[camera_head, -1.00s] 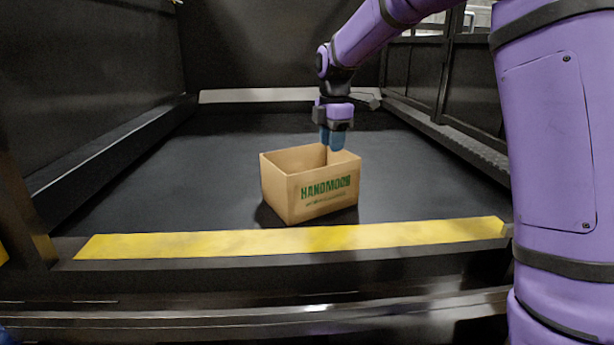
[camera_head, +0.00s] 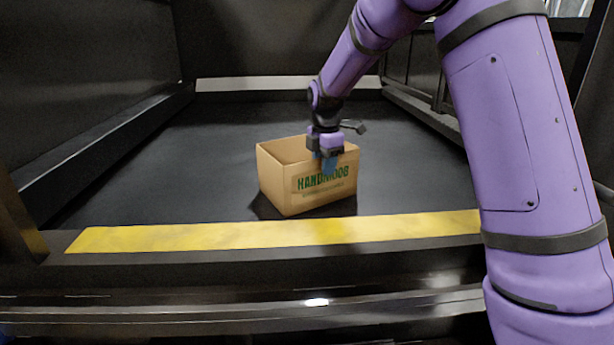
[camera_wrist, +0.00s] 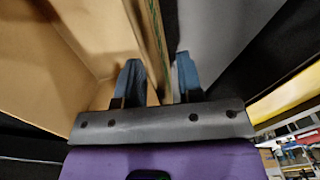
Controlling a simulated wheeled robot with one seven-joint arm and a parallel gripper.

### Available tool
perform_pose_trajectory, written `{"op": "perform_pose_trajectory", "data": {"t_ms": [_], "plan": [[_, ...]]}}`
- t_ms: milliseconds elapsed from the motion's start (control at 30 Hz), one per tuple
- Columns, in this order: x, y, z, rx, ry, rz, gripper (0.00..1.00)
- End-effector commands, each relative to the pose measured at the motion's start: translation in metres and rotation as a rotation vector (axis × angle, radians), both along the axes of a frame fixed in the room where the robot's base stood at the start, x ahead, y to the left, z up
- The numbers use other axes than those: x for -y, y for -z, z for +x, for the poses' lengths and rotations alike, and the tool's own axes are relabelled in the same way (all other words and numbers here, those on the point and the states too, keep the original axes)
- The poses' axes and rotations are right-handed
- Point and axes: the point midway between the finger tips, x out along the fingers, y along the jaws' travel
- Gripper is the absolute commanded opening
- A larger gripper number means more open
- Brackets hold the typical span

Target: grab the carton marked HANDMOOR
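The brown open-topped carton (camera_head: 320,198) stands upright on the dark floor, with green HANDMOOR lettering on its front side. My gripper (camera_head: 328,165) is at the top of the carton's front wall, and one blue finger shows in front of that wall, covering part of the lettering. In the wrist view the carton wall (camera_wrist: 150,38) runs between the two fingers of my gripper (camera_wrist: 158,75). One finger is on the inside and the other on the outside. The fingers stand apart, with a visible gap beside the wall.
A yellow strip (camera_head: 270,235) marks the raised front edge, just in front of the carton. Dark side walls (camera_head: 85,90) enclose the bay on both sides. The dark floor (camera_head: 210,150) around the carton is clear.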

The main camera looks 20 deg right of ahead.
Motion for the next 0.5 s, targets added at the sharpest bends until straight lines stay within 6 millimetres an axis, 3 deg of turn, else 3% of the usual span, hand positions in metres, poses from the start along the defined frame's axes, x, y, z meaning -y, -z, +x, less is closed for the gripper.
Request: {"op": "perform_pose_trajectory", "data": {"t_ms": [133,400,500], "plan": [[-0.001,0.015,0.0,-0.001,-0.001,0.0,0.34],[0.0,0.017,0.0,0.001,-0.001,0.0,0.34],[0.0,0.017,0.0,0.001,-0.001,0.0,0.13]]}}
